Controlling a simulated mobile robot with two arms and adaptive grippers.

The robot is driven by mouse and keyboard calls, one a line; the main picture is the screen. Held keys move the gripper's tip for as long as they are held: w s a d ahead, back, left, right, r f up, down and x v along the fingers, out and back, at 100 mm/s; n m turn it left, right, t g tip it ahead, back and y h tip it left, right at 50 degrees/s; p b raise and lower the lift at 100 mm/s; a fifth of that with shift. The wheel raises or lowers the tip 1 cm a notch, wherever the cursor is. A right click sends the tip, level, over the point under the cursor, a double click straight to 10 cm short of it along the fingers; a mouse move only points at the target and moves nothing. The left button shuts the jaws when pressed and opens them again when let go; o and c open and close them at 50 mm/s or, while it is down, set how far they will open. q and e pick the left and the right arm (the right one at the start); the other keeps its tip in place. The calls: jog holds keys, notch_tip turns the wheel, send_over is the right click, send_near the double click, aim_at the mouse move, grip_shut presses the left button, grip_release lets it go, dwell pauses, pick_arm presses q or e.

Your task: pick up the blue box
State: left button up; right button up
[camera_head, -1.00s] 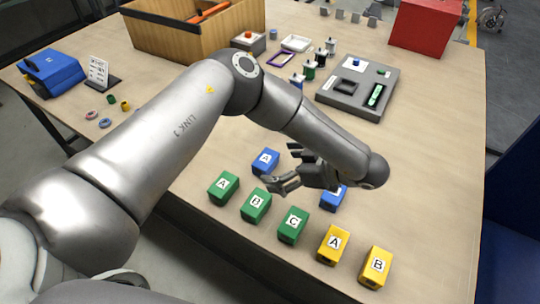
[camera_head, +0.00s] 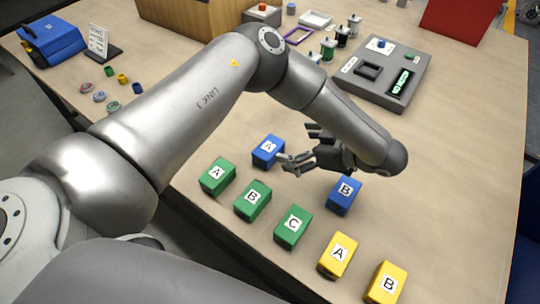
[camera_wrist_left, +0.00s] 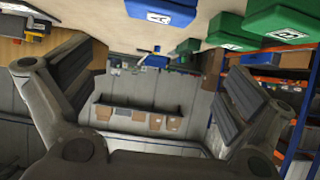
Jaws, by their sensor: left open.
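Two blue boxes lie on the table in the head view. The blue box marked A (camera_head: 268,150) is behind the green row, and the blue box marked B (camera_head: 344,194) is farther right. My left gripper (camera_head: 299,147) is open and empty, just right of box A, with its fingers pointing left towards it. Box B is nearer the camera than the gripper and fully visible. In the left wrist view, the open fingers (camera_wrist_left: 150,100) frame the far room, and a blue box with a white label (camera_wrist_left: 163,13) is at the top edge. My right gripper is not seen.
Green boxes A (camera_head: 217,177), B (camera_head: 253,201) and C (camera_head: 293,227) stand in the row, with yellow boxes A (camera_head: 338,255) and B (camera_head: 386,284) beyond. A grey panel tray (camera_head: 415,75) is at the back right. The table right of box B is clear.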

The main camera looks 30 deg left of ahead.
aim_at(268, 145)
pick_arm(q)
jog(key=f+b, duration=0.1)
jog(key=a+f+b, duration=0.1)
jog(key=f, duration=0.1)
jog(key=shift+w+f, duration=0.15)
jog(key=shift+f, duration=0.05)
jog(key=x, duration=0.4)
jog(key=shift+w+a+f, duration=0.1)
jog(key=shift+a+f, duration=0.05)
jog(key=shift+a, duration=0.1)
jog(key=x, duration=0.1)
jog(key=b+x, duration=0.1)
jog(key=x, duration=0.3)
jog(key=shift+w+f+b, duration=0.2)
jog(key=shift+w+b, duration=0.1)
jog(key=shift+b, duration=0.05)
jog(key=shift+d+r, duration=0.1)
jog(key=c, duration=1.7)
jog(key=shift+w+r, duration=0.1)
jog(key=shift+r, duration=0.1)
